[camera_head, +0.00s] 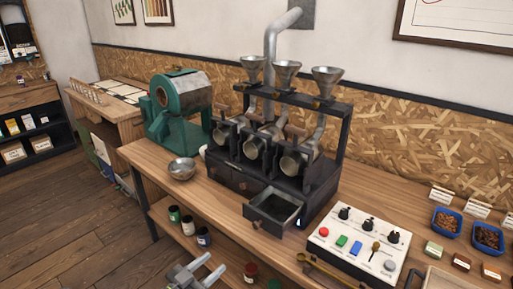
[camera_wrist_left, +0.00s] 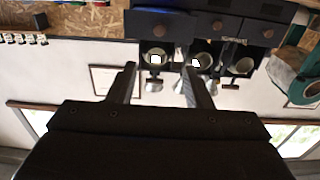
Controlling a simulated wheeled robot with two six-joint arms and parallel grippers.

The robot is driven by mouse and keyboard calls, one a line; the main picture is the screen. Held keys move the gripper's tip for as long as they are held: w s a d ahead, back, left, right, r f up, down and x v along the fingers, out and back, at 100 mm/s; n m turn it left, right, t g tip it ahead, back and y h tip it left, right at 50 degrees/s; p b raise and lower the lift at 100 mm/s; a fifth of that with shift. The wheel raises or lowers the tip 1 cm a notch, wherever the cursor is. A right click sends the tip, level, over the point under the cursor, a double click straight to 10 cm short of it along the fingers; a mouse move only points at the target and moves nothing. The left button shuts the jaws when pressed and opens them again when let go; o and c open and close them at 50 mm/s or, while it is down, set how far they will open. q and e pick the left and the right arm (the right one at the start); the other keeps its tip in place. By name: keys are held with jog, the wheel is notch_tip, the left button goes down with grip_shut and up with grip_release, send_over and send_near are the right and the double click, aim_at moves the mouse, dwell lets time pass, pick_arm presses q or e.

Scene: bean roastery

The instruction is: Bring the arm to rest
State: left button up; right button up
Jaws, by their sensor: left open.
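My left gripper (camera_head: 213,265) is at the bottom of the head view, in front of the table's near edge. Its two light fingers stand apart with nothing between them. In the left wrist view my left gripper (camera_wrist_left: 158,74) also shows two separate dark fingers, with a gap between them. That view is upside down and looks toward the roaster's small drums, which lie beyond the fingers and are not touched. My right gripper does not show in either view.
A black three-drum sample roaster (camera_head: 265,165) with an open drawer (camera_head: 275,207) stands on the wooden table. A metal bowl (camera_head: 182,168), a white control panel (camera_head: 357,243) and blue trays of beans (camera_head: 447,222) are also there. Jars (camera_head: 188,225) stand on the shelf below.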

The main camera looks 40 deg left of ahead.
pick_arm(q)
jog(key=s+a+f+n+g+y, duration=0.1)
jog(key=s+f+g, duration=0.25)
jog(key=f, duration=0.65)
jog(key=s+f+g+y, duration=0.1)
jog(key=s+f+g, duration=0.25)
jog(key=f, duration=0.65)
jog(key=s+a+f+n+g+y, duration=0.15)
jog(key=s+f, duration=0.35)
jog(key=f, duration=0.5)
jog(key=s+d+f+g, duration=0.4)
jog(key=s+d+f, duration=0.2)
jog(key=s, duration=0.3)
jog(key=s+d+f+m+g+h, duration=0.1)
jog(key=s+d+f+g, duration=0.3)
jog(key=s+d+f, duration=0.2)
jog(key=s+f, duration=0.2)
jog(key=s, duration=0.2)
jog(key=shift+s, duration=0.2)
jog(key=shift+c, duration=0.2)
